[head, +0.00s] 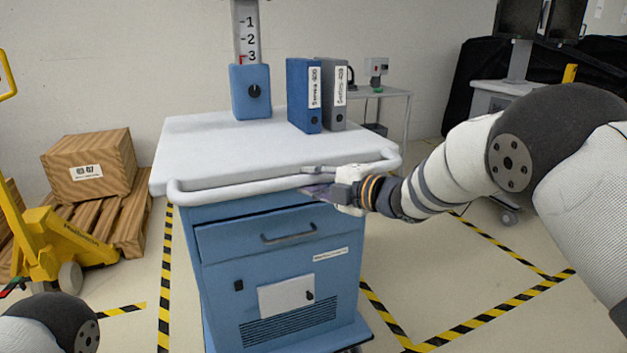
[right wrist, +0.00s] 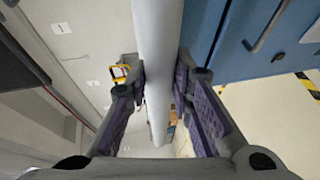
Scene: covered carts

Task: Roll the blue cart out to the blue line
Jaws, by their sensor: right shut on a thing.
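The blue cart (head: 285,260) stands upright in the middle of the head view, with a white top, a drawer and a lower panel. Its white handle rail (head: 235,190) runs along the near edge of the top. My right gripper (head: 320,180) is shut on the right part of this rail. In the right wrist view the rail (right wrist: 157,50) passes between the two finger pads of the gripper (right wrist: 160,90), and the cart's blue front (right wrist: 255,35) is at the upper right. My left gripper is out of view. I see no blue line.
Blue and grey binders (head: 304,95) stand on the cart's top, by a post with a blue dial box (head: 250,90). Yellow-black tape (head: 165,270) marks the floor. A yellow pallet truck (head: 60,245) and wooden crate (head: 90,165) are left; a small table (head: 385,93) is behind.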

